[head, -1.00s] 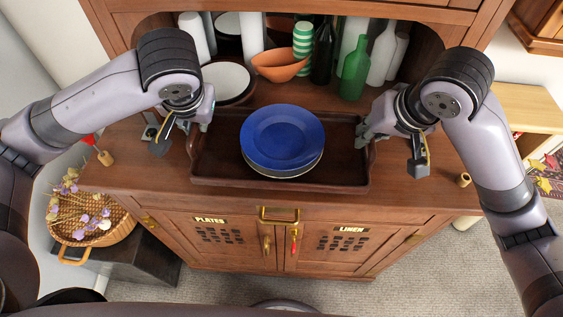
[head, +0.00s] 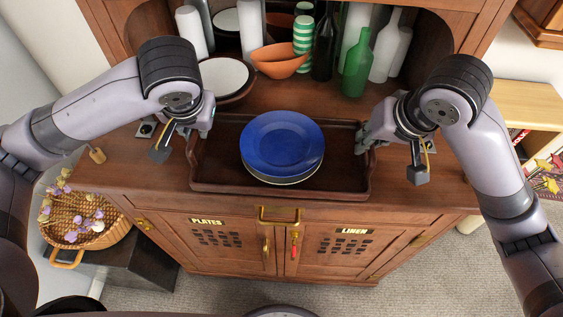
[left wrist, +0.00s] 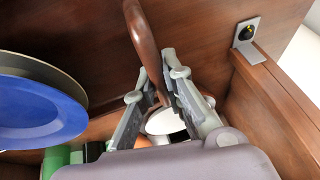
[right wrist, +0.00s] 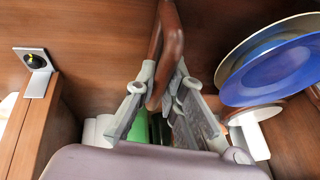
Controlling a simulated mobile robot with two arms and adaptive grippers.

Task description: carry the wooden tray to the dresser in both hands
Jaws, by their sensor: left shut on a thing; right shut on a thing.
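The dark wooden tray (head: 214,173) is over the dresser's counter (head: 420,182), its front side close to the counter's front edge. I cannot tell whether it touches the counter. A stack of plates with a blue one (head: 283,143) on top stands in it. My left gripper (head: 200,133) is shut on the tray's left handle, which shows between its fingers in the left wrist view (left wrist: 146,45). My right gripper (head: 364,142) is shut on the right handle, seen in the right wrist view (right wrist: 171,45). The tray looks about level.
Behind the tray, the dresser's shelf holds an orange bowl (head: 280,61), a white-topped dish (head: 226,76), a green bottle (head: 357,65) and a striped cup stack (head: 303,35). A flower basket (head: 86,220) stands at the lower left. Some bare counter shows beside both arms.

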